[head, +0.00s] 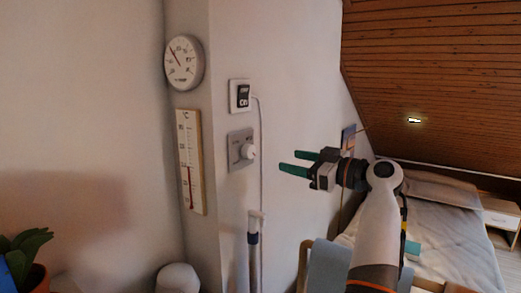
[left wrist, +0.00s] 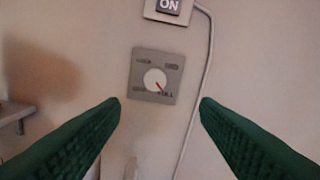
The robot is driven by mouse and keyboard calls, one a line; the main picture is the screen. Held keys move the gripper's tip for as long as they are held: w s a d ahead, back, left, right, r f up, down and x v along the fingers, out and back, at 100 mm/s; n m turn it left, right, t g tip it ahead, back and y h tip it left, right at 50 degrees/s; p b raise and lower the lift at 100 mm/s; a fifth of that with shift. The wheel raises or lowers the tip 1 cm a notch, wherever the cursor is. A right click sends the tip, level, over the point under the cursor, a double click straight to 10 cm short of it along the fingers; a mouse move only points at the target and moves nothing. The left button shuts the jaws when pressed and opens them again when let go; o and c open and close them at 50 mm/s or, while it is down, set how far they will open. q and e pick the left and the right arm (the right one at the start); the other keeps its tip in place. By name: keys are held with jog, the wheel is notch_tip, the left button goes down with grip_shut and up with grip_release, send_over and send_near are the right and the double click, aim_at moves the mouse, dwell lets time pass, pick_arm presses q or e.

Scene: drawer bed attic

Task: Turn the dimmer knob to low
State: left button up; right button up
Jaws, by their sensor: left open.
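The dimmer knob (head: 249,152) is a round white knob on a grey square plate (head: 236,161) on the wall. In the left wrist view the knob (left wrist: 154,79) sits a little above the line between my fingertips. Its red pointer mark points down and to the right, toward a label that seems to read FULL; the plate's other labels are too small to read. My left gripper (head: 289,161) has green fingers and is open and empty. It is to the right of the knob in the head view, apart from it. My right gripper is not in view.
A white switch panel (head: 239,95) marked ON is above the dimmer, with a pale cord running down to its right. A thermometer (head: 190,162) and round gauge (head: 184,63) hang left. A pipe (head: 254,250) stands below. A bed (head: 440,240) is right.

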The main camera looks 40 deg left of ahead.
aim_at(252, 151)
pick_arm(q)
jog(key=a+p, duration=0.1)
jog(key=a, duration=0.2)
jog(key=s+a+p, duration=0.1)
jog(key=a, duration=0.3)
jog(key=a+p, duration=0.1)
jog(key=a, duration=0.2)
jog(key=shift+s+a+r, duration=0.15)
jog(key=shift+s+r, duration=0.1)
jog(key=shift+r, duration=0.05)
jog(key=shift+s+a, duration=0.1)
jog(key=shift+a, duration=0.2)
jog(key=shift+a+p, duration=0.25)
jog(key=shift+p, duration=0.05)
jog(key=c, duration=1)
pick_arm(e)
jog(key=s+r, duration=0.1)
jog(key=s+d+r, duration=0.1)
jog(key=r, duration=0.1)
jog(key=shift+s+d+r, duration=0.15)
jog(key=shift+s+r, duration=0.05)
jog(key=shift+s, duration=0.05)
